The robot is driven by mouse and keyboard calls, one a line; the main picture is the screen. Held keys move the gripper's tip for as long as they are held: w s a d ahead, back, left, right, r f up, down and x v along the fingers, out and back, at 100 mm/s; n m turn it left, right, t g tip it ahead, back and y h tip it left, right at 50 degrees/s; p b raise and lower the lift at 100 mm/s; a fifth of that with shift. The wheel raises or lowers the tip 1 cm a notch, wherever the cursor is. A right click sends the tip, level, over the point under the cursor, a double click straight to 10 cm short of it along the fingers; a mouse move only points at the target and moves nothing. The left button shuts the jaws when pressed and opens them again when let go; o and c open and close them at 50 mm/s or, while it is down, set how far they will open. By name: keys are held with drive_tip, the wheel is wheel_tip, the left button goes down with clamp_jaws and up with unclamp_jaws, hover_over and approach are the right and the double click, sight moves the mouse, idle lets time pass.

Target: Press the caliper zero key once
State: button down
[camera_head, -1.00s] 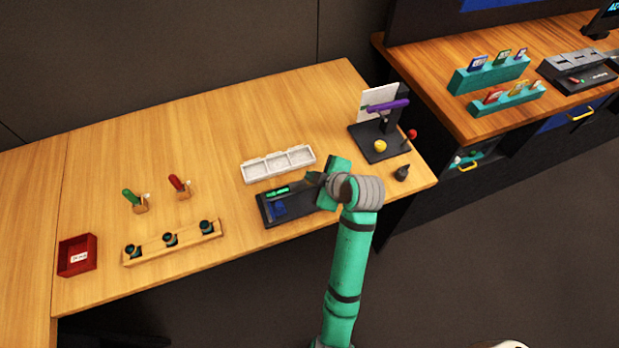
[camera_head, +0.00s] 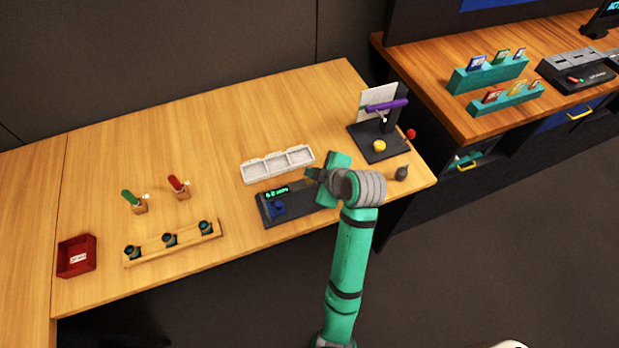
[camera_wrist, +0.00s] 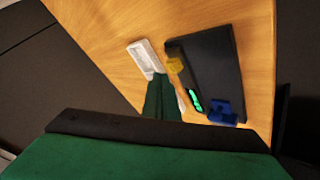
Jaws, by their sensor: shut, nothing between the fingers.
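A dark caliper panel (camera_head: 300,205) lies near the table's front edge; it also shows in the wrist view (camera_wrist: 215,65). It has a small display with green characters (camera_head: 277,191), too small to read surely, and a blue block (camera_head: 279,208). In the wrist view a yellow piece (camera_wrist: 175,65), perhaps the key, sits at the panel's edge, above the green display (camera_wrist: 195,100) and the blue block (camera_wrist: 226,112). My gripper (camera_head: 311,174) is shut and empty, over the panel's back right part. In the wrist view its fingertips (camera_wrist: 161,77) appear just left of the yellow piece; contact cannot be told.
A white three-part tray (camera_head: 278,165) stands just behind the panel. A dark stand with a purple bar (camera_head: 387,105) and a small dark knob (camera_head: 402,173) are to the right. A wooden rack (camera_head: 172,243) and a red box (camera_head: 77,257) are at left. The table's back middle is clear.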

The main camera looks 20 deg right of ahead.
sight(312, 185)
drive_tip(key=shift+r, duration=2.5)
